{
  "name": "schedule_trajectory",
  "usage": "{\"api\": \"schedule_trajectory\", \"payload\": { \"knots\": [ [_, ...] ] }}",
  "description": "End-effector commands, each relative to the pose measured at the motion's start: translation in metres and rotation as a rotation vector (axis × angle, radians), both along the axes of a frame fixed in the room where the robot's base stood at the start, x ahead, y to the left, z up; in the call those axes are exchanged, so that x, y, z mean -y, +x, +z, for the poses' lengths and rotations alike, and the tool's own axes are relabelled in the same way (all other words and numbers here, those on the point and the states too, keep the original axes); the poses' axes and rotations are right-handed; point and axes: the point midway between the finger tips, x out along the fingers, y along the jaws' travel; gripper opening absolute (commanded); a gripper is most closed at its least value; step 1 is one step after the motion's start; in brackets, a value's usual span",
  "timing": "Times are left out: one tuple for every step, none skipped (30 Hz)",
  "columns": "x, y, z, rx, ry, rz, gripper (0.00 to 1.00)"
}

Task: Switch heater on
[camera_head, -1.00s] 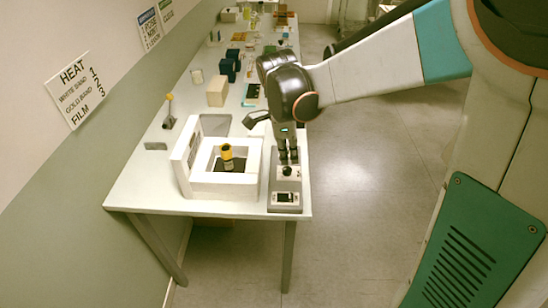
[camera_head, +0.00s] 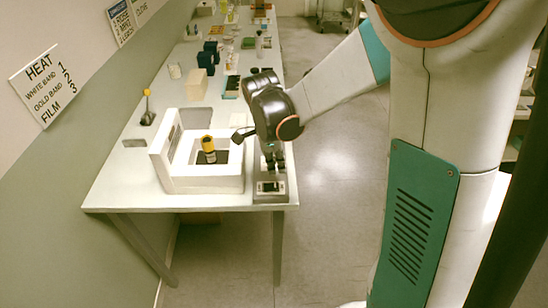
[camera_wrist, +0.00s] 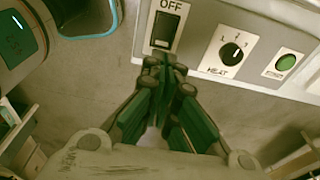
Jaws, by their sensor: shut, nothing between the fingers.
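The heater (camera_head: 205,184) is a white open box at the near end of the table, with a yellow-topped bottle (camera_head: 208,150) standing in it. Its grey control panel (camera_head: 256,194) runs along the right side. In the wrist view the panel has a black rocker switch (camera_wrist: 165,30) under the label OFF, a HEAT dial (camera_wrist: 232,52) marked 1 to 3 and a green button (camera_wrist: 286,62). My gripper (camera_wrist: 168,66) is shut and empty, its tips just below the rocker switch in that view. Contact cannot be told. In the head view my gripper (camera_head: 273,166) hides part of the panel.
A wall sign (camera_head: 48,85) reads HEAT, white band 1, gold band 2, film 3. A beige block (camera_head: 195,86), dark blue boxes (camera_head: 207,52) and several small items stand farther back on the table (camera_head: 125,185). Open floor lies right of the table.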

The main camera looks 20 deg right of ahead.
Motion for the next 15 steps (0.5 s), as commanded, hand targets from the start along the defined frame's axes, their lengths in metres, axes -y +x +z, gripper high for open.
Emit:
{"api": "schedule_trajectory", "payload": {
  "knots": [
    [0.001, 0.0, -0.013, 0.0, 0.0, -0.001, 0.0],
    [0.002, 0.0, -0.018, 0.0, 0.0, 0.0, 0.0],
    [0.003, -0.001, -0.025, 0.0, 0.0, 0.0, 0.0],
    [0.003, -0.001, -0.029, 0.0, 0.0, 0.0, 0.0],
    [0.004, -0.001, -0.033, 0.0, 0.0, 0.0, 0.0],
    [0.005, -0.001, -0.038, 0.0, 0.0, 0.0, 0.0],
    [0.005, -0.002, -0.041, 0.0, 0.0, 0.0, 0.0],
    [0.006, -0.002, -0.044, 0.0, 0.0, 0.0, 0.0],
    [0.006, -0.002, -0.047, 0.0, 0.0, 0.0, 0.0],
    [0.006, -0.002, -0.049, 0.0, 0.0, 0.0, 0.0],
    [0.006, -0.002, -0.051, 0.0, 0.0, 0.0, 0.0],
    [0.007, -0.002, -0.052, 0.0, 0.0, 0.0, 0.0],
    [0.007, -0.002, -0.053, 0.0, 0.0, 0.0, 0.0],
    [0.007, -0.002, -0.054, 0.0, 0.0, 0.0, 0.0],
    [0.007, -0.002, -0.054, 0.0, 0.0, 0.0, 0.0]
  ]
}}
